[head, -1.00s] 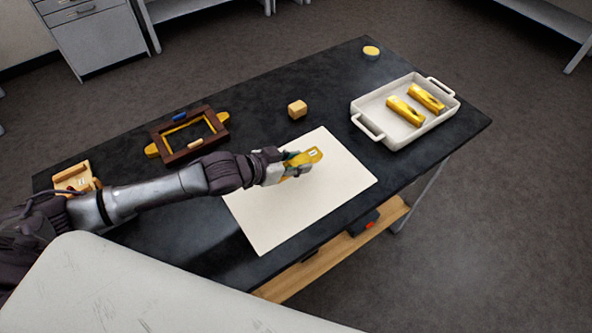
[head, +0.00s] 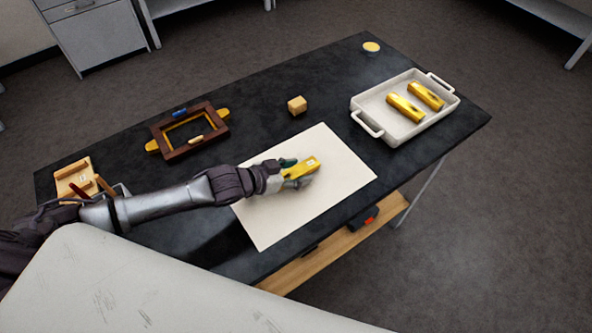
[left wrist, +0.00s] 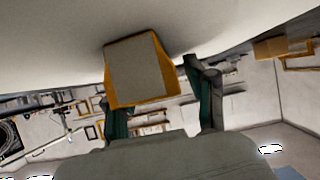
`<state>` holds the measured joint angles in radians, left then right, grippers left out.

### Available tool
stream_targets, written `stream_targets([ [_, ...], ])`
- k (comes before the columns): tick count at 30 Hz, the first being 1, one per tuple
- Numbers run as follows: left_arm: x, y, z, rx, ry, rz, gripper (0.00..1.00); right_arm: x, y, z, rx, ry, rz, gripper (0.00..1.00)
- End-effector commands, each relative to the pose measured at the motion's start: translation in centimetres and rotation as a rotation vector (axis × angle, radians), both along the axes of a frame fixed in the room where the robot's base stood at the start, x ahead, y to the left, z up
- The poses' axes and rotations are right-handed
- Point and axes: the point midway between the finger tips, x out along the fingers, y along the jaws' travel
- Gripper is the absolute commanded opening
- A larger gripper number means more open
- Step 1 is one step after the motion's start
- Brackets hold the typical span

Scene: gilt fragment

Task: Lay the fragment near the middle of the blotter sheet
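The gold fragment (head: 303,168) has a small pale label on top and lies on the cream blotter sheet (head: 335,200), around its upper middle. My left gripper (head: 297,174) reaches over the sheet from the left, with its fingers spread on either side of the fragment. In the left wrist view the fragment (left wrist: 140,70) shows a grey face with a gold border against the pale sheet. The right finger there stands clear of it; the fragment partly hides the left finger's tip. My right gripper is not in view.
A white two-handled tray (head: 371,101) with two gold pieces stands at right. A small wooden block (head: 297,105), a dark wooden frame (head: 168,152), a wooden holder (head: 75,178) and a round yellow-topped piece (head: 371,47) are on the black table (head: 250,115). The sheet's lower part is clear.

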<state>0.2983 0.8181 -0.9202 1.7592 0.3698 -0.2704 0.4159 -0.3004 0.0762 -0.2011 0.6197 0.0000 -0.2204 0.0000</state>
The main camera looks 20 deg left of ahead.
Motion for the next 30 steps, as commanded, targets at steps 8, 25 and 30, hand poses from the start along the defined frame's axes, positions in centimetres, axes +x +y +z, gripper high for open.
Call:
stream_targets([
  [8,0.0,0.0,0.1,0.000,0.000,0.000,0.59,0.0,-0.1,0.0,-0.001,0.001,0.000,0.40],
  [25,-6.8,5.2,4.6,0.004,0.003,-0.001,0.59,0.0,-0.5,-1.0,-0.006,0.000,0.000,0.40],
  [30,-7.9,6.1,5.6,0.001,0.002,0.003,0.59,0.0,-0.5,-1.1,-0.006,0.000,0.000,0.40],
])
